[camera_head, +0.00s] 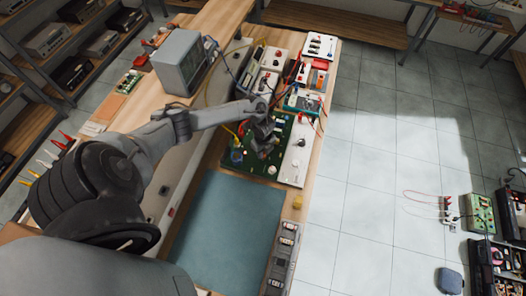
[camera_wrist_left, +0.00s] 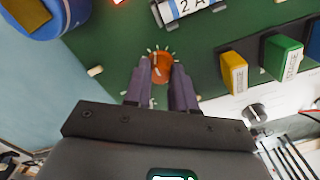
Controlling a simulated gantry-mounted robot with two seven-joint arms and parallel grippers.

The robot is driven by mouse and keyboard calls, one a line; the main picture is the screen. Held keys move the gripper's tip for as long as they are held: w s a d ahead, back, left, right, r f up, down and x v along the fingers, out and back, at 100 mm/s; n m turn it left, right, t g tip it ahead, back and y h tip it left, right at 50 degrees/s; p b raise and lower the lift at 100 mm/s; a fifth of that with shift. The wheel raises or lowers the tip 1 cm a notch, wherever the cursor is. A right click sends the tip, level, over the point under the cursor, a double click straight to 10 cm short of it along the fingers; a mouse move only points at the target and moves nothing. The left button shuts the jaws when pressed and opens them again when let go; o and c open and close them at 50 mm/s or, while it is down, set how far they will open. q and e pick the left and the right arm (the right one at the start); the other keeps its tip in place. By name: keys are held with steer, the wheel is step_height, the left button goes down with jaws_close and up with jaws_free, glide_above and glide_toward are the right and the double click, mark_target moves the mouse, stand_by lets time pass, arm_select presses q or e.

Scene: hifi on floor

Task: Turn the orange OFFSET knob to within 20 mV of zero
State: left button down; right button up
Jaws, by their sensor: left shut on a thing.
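The orange OFFSET knob (camera_wrist_left: 161,67) stands on the green circuit board (camera_wrist_left: 120,40), with pale scale marks around it. In the left wrist view the two dark fingers of my left gripper (camera_wrist_left: 160,80) are closed on the knob, one on each side. In the head view my left gripper (camera_head: 264,146) is low over the green board (camera_head: 247,164), and the arm hides the knob there. A meter with a teal front (camera_head: 303,102) stands behind the board; its reading is too small to tell. My right gripper is in neither view.
A white panel strip (camera_head: 298,150) with dark knobs runs along the board's right side. Yellow (camera_wrist_left: 233,72) and green (camera_wrist_left: 281,55) blocks and a blue cylinder (camera_wrist_left: 68,12) stand near the gripper. A bare teal mat (camera_head: 228,225) lies in front.

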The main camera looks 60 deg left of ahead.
arm_select(q)
steer(key=shift+r+n+p, duration=0.2)
steer(key=shift+n+p, duration=1.15)
steer(key=shift+n, duration=0.05)
steer(key=shift+n+p, duration=0.85)
steer(key=shift+n, duration=0.35)
steer(key=shift+f+n, duration=0.1)
steer(key=shift+n, duration=0.2)
steer(key=c, duration=0.9)
jaws_free()
